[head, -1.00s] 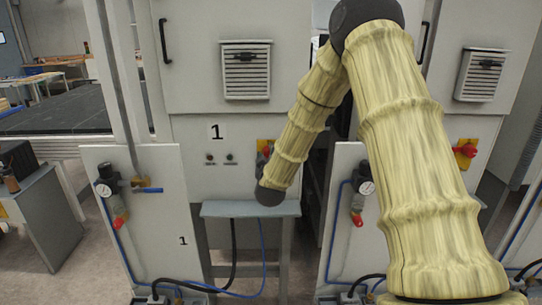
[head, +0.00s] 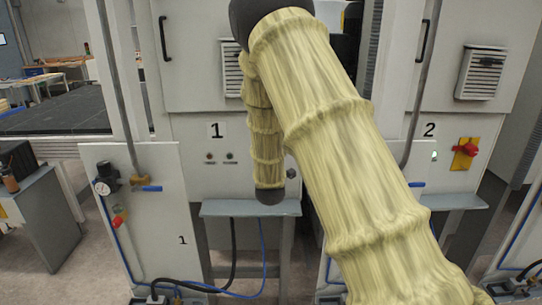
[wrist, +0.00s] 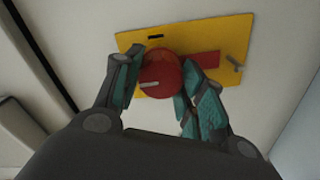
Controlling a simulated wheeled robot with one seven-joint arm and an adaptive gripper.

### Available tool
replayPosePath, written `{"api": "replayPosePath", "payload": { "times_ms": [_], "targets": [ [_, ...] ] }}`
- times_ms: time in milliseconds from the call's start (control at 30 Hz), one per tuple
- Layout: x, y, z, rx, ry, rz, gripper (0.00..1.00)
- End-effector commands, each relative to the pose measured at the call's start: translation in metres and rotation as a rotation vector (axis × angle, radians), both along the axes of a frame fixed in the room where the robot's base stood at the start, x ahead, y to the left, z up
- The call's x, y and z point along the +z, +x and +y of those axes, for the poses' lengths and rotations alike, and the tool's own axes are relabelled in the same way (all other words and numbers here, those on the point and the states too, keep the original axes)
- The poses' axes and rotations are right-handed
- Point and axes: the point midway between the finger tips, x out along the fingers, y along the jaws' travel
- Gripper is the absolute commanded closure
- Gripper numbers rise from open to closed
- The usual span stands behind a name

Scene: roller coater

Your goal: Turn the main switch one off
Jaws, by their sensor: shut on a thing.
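Main switch one shows in the wrist view as a round red knob (wrist: 161,76) on a yellow plate (wrist: 225,45). A red bar extends to the right from the knob, and a short white mark is on its left side. My gripper (wrist: 157,72) is shut on the knob, one finger at its left and the other at its right. The right finger covers part of the knob and bar. In the head view my arm hides this switch and my gripper, in front of cabinet 1 (head: 197,165).
A grey shelf (head: 225,209) sticks out below my arm. A panel with a gauge and blue-handled valve (head: 147,189) stands at the left. Cabinet 2 at the right has its own red switch on a yellow plate (head: 465,148). Indicator lights (head: 219,157) are under the label 1.

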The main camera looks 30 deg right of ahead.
Motion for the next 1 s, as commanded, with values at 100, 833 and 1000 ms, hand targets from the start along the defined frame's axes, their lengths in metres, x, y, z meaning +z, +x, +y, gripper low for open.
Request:
{"api": "replayPosePath", "payload": {
  "times_ms": [100,833,1000],
  "targets": [
    [-0.0029,-0.0017,-0.0011,-0.003,-0.007,0.010,0.84],
    [-0.0011,-0.0001,0.0004,0.001,-0.010,0.008,0.39],
    [-0.0006,-0.0016,0.0017,0.001,-0.010,0.008,0.39]
  ]
}}
